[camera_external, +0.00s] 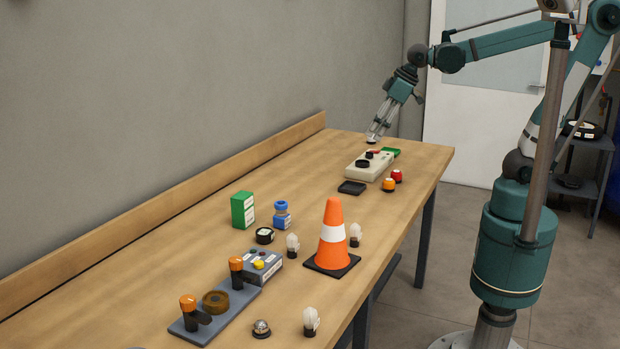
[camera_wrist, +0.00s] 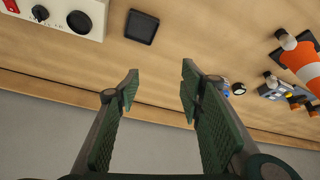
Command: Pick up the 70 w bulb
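Three small pale bulbs with dark bases stand on the wooden table: one left of the traffic cone (camera_external: 292,243), one right of it (camera_external: 355,232), and one near the front edge (camera_external: 310,319). Their wattage cannot be read, so I cannot tell which is the 70 w bulb. A bulb (camera_wrist: 287,41) also shows beside the cone at the right of the wrist view. My gripper (camera_external: 372,138) is at the table's far end, above and beside the beige control box, away from the bulbs. In the wrist view my gripper (camera_wrist: 160,72) is open and empty.
The orange cone (camera_external: 333,217) stands close to two bulbs. A beige control box (camera_external: 368,166), black tray (camera_external: 352,187), green box (camera_external: 243,209), blue bottle (camera_external: 282,214), button box (camera_external: 262,265) and grey plate (camera_external: 194,333) also occupy the table. A wooden backboard (camera_external: 180,199) runs along the wall.

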